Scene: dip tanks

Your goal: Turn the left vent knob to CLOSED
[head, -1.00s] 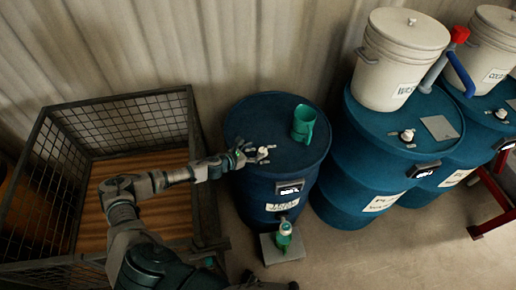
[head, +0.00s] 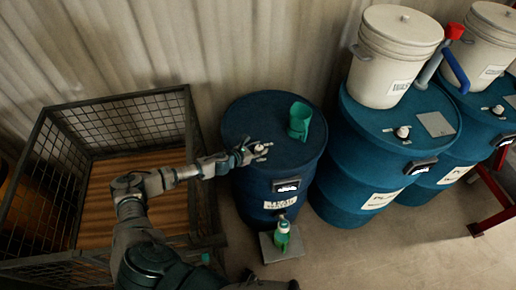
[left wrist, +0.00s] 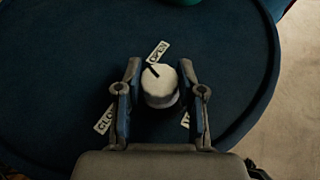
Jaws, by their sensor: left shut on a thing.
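The left vent knob (head: 260,148) is a white round knob on top of the left blue drum (head: 240,120). In the left wrist view the knob (left wrist: 160,90) has a black pointer line near its top, facing the OPEN label (left wrist: 158,51). The CLOSED label (left wrist: 104,118) lies to the lower left, partly behind a finger. Another label (left wrist: 186,120) at the lower right is mostly hidden. My left gripper (left wrist: 160,82) is shut on the knob, one finger on each side; it also shows in the head view (head: 254,150).
A wire-mesh crate (head: 130,120) is at the left. More blue drums (head: 385,170) with white buckets (head: 395,55) stand at the right.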

